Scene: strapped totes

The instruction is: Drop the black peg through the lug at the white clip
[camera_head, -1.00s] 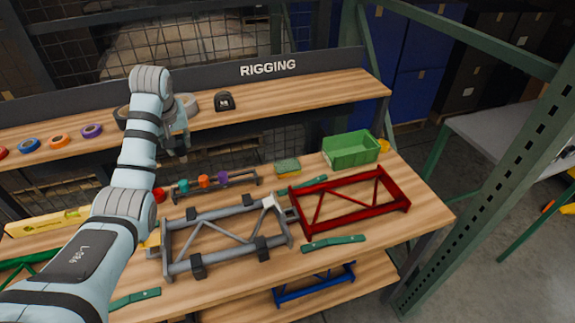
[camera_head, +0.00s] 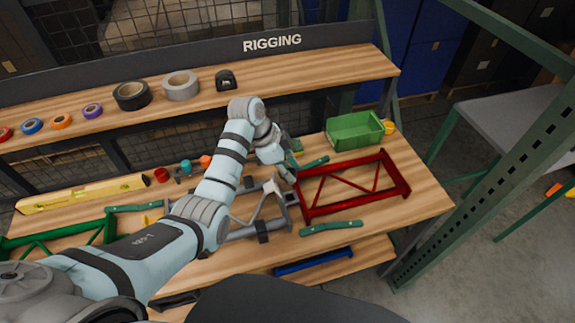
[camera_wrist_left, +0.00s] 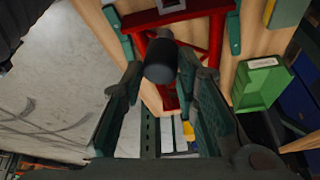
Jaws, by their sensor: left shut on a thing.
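The black peg (camera_wrist_left: 160,62) is a short dark cylinder between the fingertips of my left gripper (camera_wrist_left: 158,80), which is shut on it. In the head view my left gripper (camera_head: 287,172) is over the joint between the grey frame (camera_head: 255,232) and the red frame (camera_head: 352,207), and the peg cannot be made out. The white clip (camera_head: 271,187) is at the grey frame's corner, left of the gripper. In the wrist view a pale square piece with a dark centre (camera_wrist_left: 170,5), possibly the lug, shows beyond the peg at the top edge. My right gripper is out of view.
A green bin (camera_head: 354,132) stands behind the red frame. A green handle-like bar (camera_head: 331,229) lies in front. A green frame (camera_head: 75,238) and a yellow level (camera_head: 80,194) are at left. Tape rolls (camera_head: 132,96) line the upper shelf.

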